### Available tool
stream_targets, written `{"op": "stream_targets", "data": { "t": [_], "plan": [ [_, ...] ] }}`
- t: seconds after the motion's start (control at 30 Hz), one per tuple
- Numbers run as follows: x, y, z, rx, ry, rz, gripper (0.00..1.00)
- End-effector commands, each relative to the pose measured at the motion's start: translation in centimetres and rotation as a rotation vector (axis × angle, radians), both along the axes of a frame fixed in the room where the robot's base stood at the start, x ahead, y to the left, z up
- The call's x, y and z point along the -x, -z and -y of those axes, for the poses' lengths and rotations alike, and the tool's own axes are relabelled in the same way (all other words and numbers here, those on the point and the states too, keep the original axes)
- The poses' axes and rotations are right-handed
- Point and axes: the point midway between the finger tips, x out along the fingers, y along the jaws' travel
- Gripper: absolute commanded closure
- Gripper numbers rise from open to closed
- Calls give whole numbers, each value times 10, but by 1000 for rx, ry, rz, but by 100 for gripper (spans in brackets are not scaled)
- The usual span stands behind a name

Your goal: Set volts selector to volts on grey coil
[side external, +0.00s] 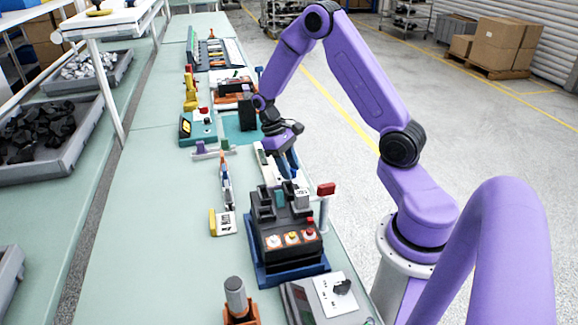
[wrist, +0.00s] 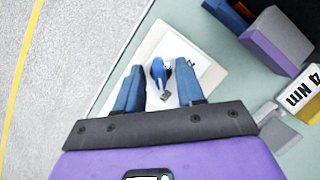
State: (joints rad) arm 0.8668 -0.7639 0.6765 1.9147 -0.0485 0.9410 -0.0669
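My gripper (wrist: 160,65) is open, with its two blue fingers apart and nothing held. In the wrist view, a blue knob with a grey tip (wrist: 158,72) shows between the fingers, on a white panel (wrist: 148,50) with small dark marks I cannot read. Whether the fingers are down beside the knob or above it is unclear. In the side external view, my gripper (side external: 290,170) points down over a white panel (side external: 262,158) that it partly covers. I cannot tell which mark stands for volts or the grey coil.
A black unit with buttons (side external: 283,222) and a red-topped post (side external: 325,200) stand close in front of my gripper. A panel with a black knob (side external: 335,296) is nearer the camera. A purple block (wrist: 275,42) and a "4 Nm" block (wrist: 300,92) lie right of the panel.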

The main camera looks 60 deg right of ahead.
Motion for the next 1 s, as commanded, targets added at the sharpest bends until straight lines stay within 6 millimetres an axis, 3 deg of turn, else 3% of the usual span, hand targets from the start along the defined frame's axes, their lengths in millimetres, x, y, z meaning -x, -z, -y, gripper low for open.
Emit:
{"op": "stream_targets", "data": {
  "t": [0.2, 0.3, 0.33, 0.67, 1.0],
  "plan": [
    [0, 0, 0, 0, 0, 0, 62],
    [0, 0, 0, 0, 0, 0, 94],
    [0, 0, 0, 0, 0, 0, 100],
    [0, 0, 0, 0, -21, 0, 100],
    [0, 0, -2, 1, -210, -2, 100]
  ]
}}
